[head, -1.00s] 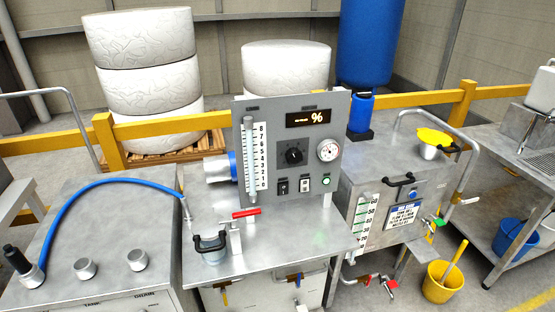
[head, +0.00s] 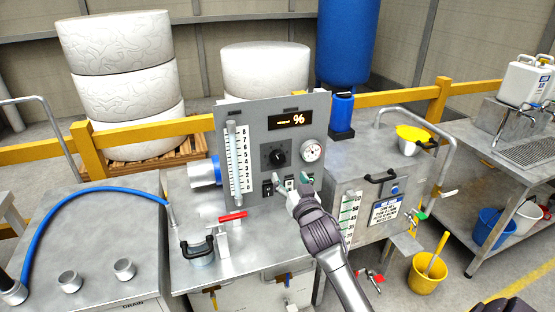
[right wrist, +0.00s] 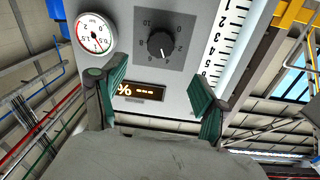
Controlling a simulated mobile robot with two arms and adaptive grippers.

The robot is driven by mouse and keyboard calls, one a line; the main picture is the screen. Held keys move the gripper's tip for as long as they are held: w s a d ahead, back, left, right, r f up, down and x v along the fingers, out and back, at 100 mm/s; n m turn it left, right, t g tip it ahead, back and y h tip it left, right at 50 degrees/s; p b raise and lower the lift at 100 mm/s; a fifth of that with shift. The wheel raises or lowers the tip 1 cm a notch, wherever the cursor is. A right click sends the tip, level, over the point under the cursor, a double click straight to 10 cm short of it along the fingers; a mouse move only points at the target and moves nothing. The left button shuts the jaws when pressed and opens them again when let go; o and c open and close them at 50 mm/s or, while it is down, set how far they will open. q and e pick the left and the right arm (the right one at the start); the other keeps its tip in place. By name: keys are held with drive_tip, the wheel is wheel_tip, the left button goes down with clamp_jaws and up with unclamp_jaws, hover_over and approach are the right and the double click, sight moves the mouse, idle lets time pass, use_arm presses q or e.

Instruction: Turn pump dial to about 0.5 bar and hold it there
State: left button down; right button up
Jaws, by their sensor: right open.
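The pump dial is a black knob (head: 277,156) on the upright grey panel (head: 240,122), beside a round white pressure gauge (head: 312,151). My right gripper (head: 291,182) is open and empty, just in front of the panel, low and slightly right of the knob. In the right wrist view the panel appears upside down. There the knob (right wrist: 161,44) lies beyond the gap between my green-padded fingers (right wrist: 160,90), apart from them. The gauge (right wrist: 93,33) shows beside it; its exact reading is too small to tell. My left gripper is not in view.
A lit display (head: 291,121) sits above the knob, and a scale tube (head: 234,160) at its left. Switches (head: 267,188) lie below, close to my fingers. A red-handled valve (head: 232,216) and a black-handled clamp (head: 198,248) stand on the bench in front.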

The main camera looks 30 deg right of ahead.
sight(278, 160)
drive_tip(key=p+x, duration=0.1)
drive_tip(key=x, duration=0.9)
drive_tip(key=shift+s, duration=0.1)
drive_tip(key=c, duration=1.2)
drive_tip(key=shift+o, duration=0.2)
drive_tip(key=shift+f, duration=0.1)
drive_tip(key=shift+n, duration=0.4)
drive_tip(key=n, duration=0.3)
drive_tip(key=shift+a+n, duration=0.1)
drive_tip(key=shift+n, duration=0.2)
drive_tip(key=shift+f+n+b, duration=0.1)
drive_tip(key=shift+n+b, duration=0.4)
drive_tip(key=shift+n, duration=1.4)
